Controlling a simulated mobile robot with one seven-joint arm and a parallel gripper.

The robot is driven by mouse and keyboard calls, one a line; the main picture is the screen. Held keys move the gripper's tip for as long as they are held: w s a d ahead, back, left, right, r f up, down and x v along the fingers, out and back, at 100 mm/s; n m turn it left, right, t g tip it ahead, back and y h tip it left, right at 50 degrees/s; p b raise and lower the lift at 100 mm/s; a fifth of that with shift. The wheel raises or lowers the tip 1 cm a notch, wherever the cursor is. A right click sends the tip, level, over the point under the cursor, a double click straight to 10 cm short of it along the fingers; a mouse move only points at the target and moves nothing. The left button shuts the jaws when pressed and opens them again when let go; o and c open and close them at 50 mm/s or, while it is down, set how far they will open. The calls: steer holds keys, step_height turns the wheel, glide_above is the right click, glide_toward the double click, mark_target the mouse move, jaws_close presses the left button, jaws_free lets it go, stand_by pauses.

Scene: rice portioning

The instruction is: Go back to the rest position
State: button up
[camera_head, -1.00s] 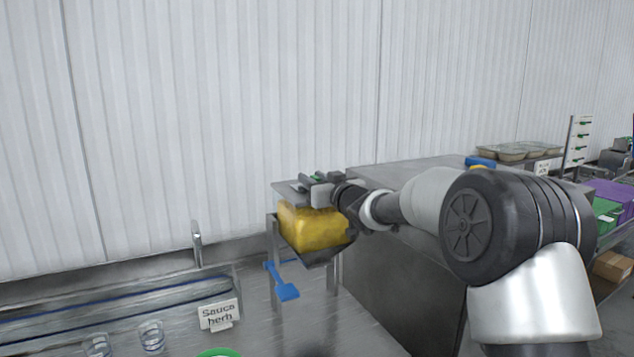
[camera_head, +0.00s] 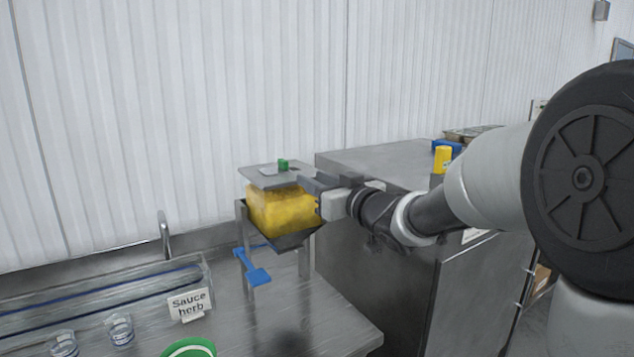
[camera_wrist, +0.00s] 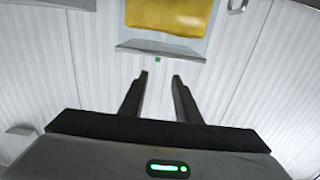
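My gripper (camera_head: 312,187) is to the right of the yellow block-like container (camera_head: 280,212) under a flat grey lid (camera_head: 276,175) with a green knob (camera_head: 283,163). In the wrist view my gripper (camera_wrist: 160,80) has its two fingers apart with nothing between them. There the lid's edge (camera_wrist: 160,50) and the yellow container (camera_wrist: 168,15) lie beyond the fingertips, upside down. The container sits in a dark metal stand (camera_head: 242,222) on the steel counter.
A blue tool (camera_head: 254,268) hangs at the stand. A "Sauce herb" sign (camera_head: 189,304), small glass jars (camera_head: 121,329) and a green-rimmed item (camera_head: 188,348) are on the counter. A steel cabinet (camera_head: 345,235) stands behind my arm. A yellow bottle (camera_head: 442,158) is on its top.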

steer(key=shift+s+d, duration=0.1)
steer(key=s+d+r+m+g+h+p, duration=0.15)
steer(key=s+d+m+h+p, duration=0.3)
steer(key=s+d+h, duration=0.8)
steer(key=s+d+f+m+g+y+p, duration=0.1)
steer(key=s+f+g, duration=0.3)
steer(key=s, duration=0.8)
steer(key=s+d+f+m+g+y+p, duration=0.1)
steer(key=s+d+f+g, duration=0.2)
steer(key=s, duration=0.8)
steer(key=shift+s+f+g, duration=0.35)
steer(key=shift+f+g, duration=0.1)
steer(key=shift+f, duration=0.3)
steer(key=shift+y, duration=0.25)
